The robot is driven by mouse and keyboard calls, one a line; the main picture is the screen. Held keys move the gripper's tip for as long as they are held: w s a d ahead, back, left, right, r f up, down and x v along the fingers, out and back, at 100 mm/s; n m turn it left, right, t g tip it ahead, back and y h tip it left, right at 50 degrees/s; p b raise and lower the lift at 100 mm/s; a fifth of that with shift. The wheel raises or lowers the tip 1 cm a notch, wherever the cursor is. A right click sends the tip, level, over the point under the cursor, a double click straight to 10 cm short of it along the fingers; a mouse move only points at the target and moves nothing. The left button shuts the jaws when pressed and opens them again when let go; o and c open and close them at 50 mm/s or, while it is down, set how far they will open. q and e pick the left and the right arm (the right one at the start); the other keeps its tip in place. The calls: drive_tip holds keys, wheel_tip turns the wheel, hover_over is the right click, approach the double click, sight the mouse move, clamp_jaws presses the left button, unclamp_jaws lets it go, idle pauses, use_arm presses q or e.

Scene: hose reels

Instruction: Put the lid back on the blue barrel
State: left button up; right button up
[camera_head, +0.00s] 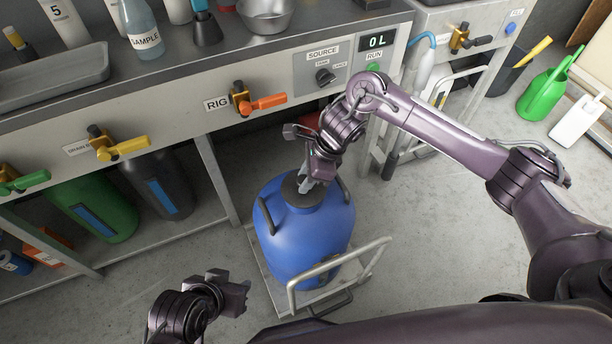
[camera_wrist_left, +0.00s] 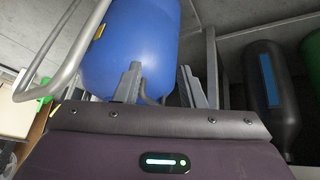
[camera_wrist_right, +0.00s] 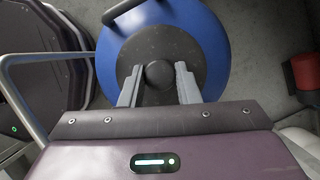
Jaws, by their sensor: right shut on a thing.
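The blue barrel (camera_head: 300,245) stands upright on a low trolley below the bench. The dark grey lid (camera_head: 304,199) is at the top centre of the barrel, over its mouth. In the right wrist view the lid (camera_wrist_right: 152,46) lies centred within the blue top (camera_wrist_right: 215,50); whether it is fully seated cannot be told. My right gripper (camera_head: 306,184) is above the barrel, its fingers shut on the lid's round knob (camera_wrist_right: 160,74). My left gripper (camera_head: 243,290) is open and empty, left of the barrel's lower part. The barrel also shows in the left wrist view (camera_wrist_left: 130,45).
The trolley's metal handle (camera_head: 345,275) rises in front of the barrel. The bench front (camera_head: 190,125) has valves with orange (camera_head: 265,103) and yellow (camera_head: 124,148) levers. Green (camera_head: 95,210) and dark (camera_head: 160,188) cylinders stand under the bench. Floor right of the trolley is clear.

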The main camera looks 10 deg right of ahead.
drive_tip(key=shift+f+b, duration=0.1)
drive_tip(key=shift+b, duration=0.2)
idle(0.6)
drive_tip(key=o, duration=1)
drive_tip(key=shift+o, duration=0.5)
drive_tip(key=o, duration=0.4)
drive_tip(key=shift+o, duration=0.2)
drive_tip(key=shift+r+p, duration=2.1)
drive_tip(key=shift+r, duration=1.5)
